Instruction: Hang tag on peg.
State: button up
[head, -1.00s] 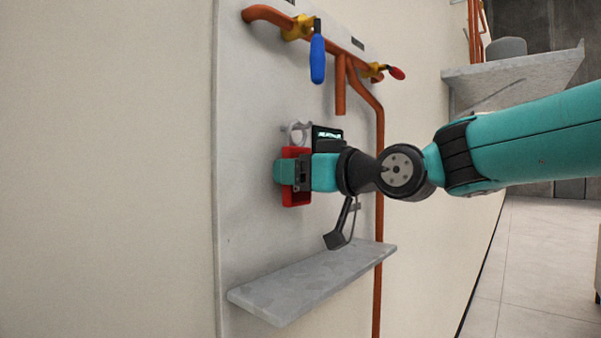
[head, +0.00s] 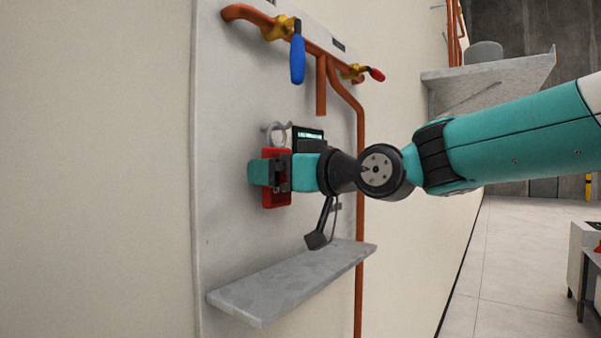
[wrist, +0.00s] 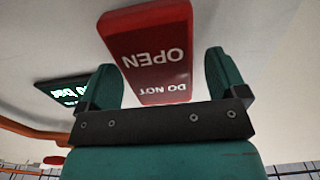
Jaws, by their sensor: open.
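The red tag (wrist: 150,50) with white "DO NOT OPEN" lettering shows in the wrist view, ahead of and between my two teal fingers. In the head view the red tag (head: 277,201) is at the panel, partly covered by my gripper (head: 267,172). My gripper is open, with a finger to each side of the tag in the wrist view (wrist: 160,68). A pale curved ring or hook (head: 272,128) shows just above the tag. I cannot make out a peg, or whether the tag hangs on one.
A dark device with a green-lit display (head: 309,135) is right of the ring. Above are copper pipes (head: 320,85) with a blue handle (head: 297,55) and a red handle (head: 377,74). A bare grey shelf (head: 290,284) juts out below my gripper.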

jog(key=b+v, duration=0.8)
jog(key=v, duration=0.8)
jog(key=s+f+m+g+h, duration=0.1)
jog(key=s+f+g+h, duration=0.15)
jog(key=f, duration=0.55)
jog(key=s+f+m+g+h, duration=0.1)
jog(key=s+f+g+h, duration=0.15)
jog(key=f, duration=0.65)
jog(key=s+d+f+g+h, duration=0.2)
jog(key=s+f+g, duration=0.1)
jog(key=s+f, duration=0.4)
jog(key=s+d+f+m+g+h, duration=0.1)
jog(key=s+d+f+g+h, duration=0.1)
jog(key=s+f, duration=0.5)
notch_tip(320, 180, down, 3)
jog(key=shift+s+g+h, duration=0.4)
jog(key=shift+g+h, duration=0.1)
jog(key=shift+d, duration=0.15)
